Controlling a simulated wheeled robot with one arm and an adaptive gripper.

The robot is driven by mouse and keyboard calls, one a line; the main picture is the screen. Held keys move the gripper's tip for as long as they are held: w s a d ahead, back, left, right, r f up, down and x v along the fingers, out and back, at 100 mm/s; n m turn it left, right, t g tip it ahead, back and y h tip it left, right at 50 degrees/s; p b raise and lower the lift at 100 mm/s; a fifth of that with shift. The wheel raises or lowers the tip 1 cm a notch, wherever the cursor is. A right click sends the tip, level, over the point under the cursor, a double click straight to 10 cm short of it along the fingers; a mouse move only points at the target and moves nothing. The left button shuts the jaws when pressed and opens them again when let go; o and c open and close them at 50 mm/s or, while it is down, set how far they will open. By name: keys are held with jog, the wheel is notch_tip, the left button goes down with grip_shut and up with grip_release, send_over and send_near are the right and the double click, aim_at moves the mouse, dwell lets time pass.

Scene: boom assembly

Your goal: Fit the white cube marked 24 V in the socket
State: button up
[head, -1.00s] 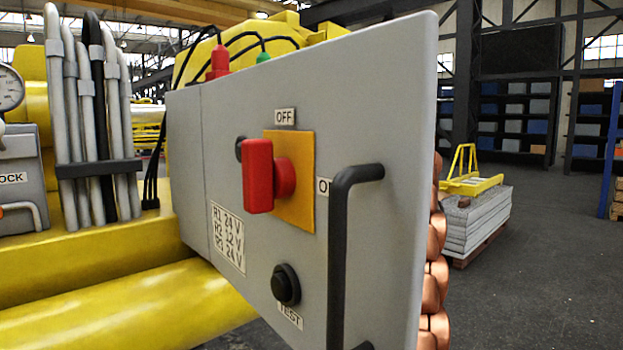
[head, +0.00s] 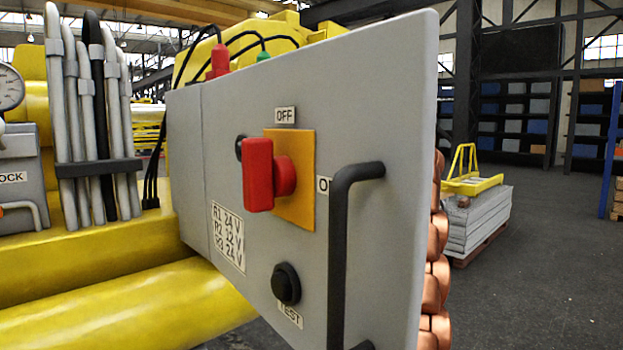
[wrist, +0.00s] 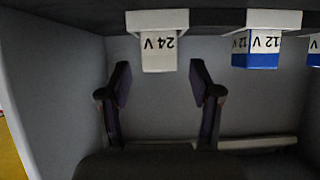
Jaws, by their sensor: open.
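A white cube marked 24 V (wrist: 158,50) shows in the wrist view, its lettering upside down. It sits under a wider white block (wrist: 157,20) at the top; I cannot tell whether that block is the socket or part of the cube. My gripper (wrist: 160,80) is open and empty. Its two dark fingertips are apart on the left and right, near the cube's lower end in the picture, with a gap on each side. The head view does not show my gripper or the cube.
Grey walls enclose the space. In the head view, a grey panel (head: 210,130) bears a red switch (head: 258,175), a black handle (head: 340,250) and a voltage label (head: 228,235).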

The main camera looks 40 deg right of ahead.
jog(key=v, duration=1.1)
jog(key=shift+s, duration=0.25)
jog(key=shift+d, duration=0.1)
dwell(0.6)
